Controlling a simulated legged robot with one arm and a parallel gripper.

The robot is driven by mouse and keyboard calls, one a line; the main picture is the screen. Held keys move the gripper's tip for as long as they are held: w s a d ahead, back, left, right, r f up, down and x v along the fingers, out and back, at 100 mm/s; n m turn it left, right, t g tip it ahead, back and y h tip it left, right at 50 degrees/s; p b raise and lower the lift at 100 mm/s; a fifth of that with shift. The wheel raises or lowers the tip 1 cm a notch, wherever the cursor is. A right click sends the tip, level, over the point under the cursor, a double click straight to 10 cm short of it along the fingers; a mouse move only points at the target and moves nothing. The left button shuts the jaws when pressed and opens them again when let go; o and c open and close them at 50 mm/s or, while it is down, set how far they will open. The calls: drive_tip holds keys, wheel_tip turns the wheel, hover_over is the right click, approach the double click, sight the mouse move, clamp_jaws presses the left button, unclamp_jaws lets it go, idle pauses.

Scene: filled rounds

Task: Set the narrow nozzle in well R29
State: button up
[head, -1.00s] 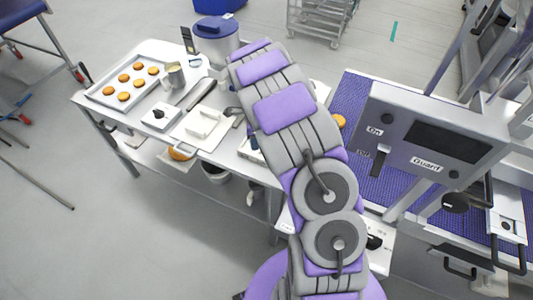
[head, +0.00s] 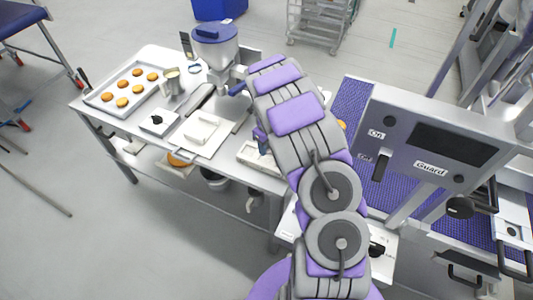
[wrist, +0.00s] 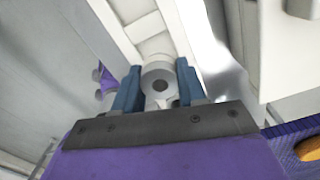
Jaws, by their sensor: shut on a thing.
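My gripper (wrist: 158,88) is shut in the wrist view, with its blue fingers on either side of a round grey metal nozzle (wrist: 158,70). The nozzle has a dark hole in its middle and is seen end-on. A pale tray with divided compartments (wrist: 128,10) lies beyond the nozzle in the wrist view. It also shows in the head view (head: 249,155), partly hidden behind my arm. I cannot read any well label, so I cannot tell which well is R29. My arm hides the nozzle in the head view.
A baking tray with several round biscuits (head: 104,103) is at the table's left. A blue-lidded hopper (head: 214,45) stands at the back. A white board (head: 188,145) lies left of the divided tray. A grey machine labelled Guard (head: 430,140) and a purple belt (head: 350,100) are at the right.

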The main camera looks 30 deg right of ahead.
wheel_tip(320, 180, down, 4)
drive_tip(key=shift+a+r+b, duration=0.1)
drive_tip(key=shift+b, duration=0.2)
drive_tip(key=o, duration=1.1)
